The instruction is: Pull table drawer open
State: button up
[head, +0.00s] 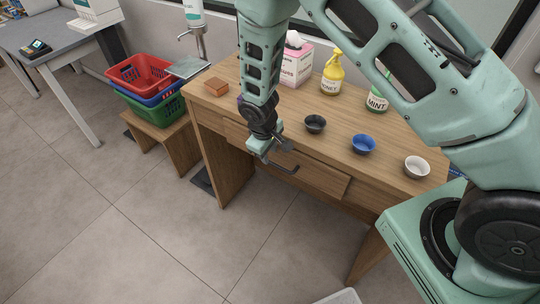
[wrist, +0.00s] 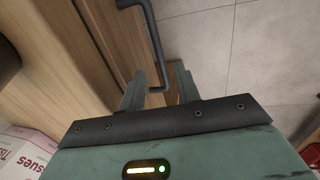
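The wooden table (head: 389,157) stands in the middle of the head view, with a wide drawer (head: 322,178) under its top. The drawer's front looks near the table's face; I cannot tell if it is slightly out. A dark bar handle (head: 288,169) sits on the drawer front. In the wrist view the handle (wrist: 150,30) runs down from the top edge, and its near end lies between my two fingers. My gripper (head: 270,150) is at the handle, pointing down. Its fingers (wrist: 159,78) are apart, with gaps visible beside the bar.
On the tabletop stand a black bowl (head: 315,123), a blue bowl (head: 363,145), a white bowl (head: 417,167), a yellow bottle (head: 332,75), a tissue box (head: 296,65) and a brown block (head: 216,86). Stacked baskets (head: 140,74) sit on a stool at left.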

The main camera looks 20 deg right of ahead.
aim_at(271, 162)
jog(key=shift+w+d+f+p, duration=0.1)
jog(key=shift+d+f+p, duration=0.05)
jog(key=shift+f, duration=0.8)
jog(key=shift+w+d+f+p, duration=0.1)
jog(key=shift+d+f+p, duration=0.05)
jog(key=shift+f, duration=0.8)
grip_shut()
jog(key=s+a+b, duration=0.2)
jog(key=s+a, duration=0.4)
jog(key=a, duration=0.3)
jog(key=s+a+b, duration=0.2)
jog(key=s+a, duration=0.5)
jog(key=a, duration=0.2)
jog(key=shift+s+a, duration=0.25)
grip_release()
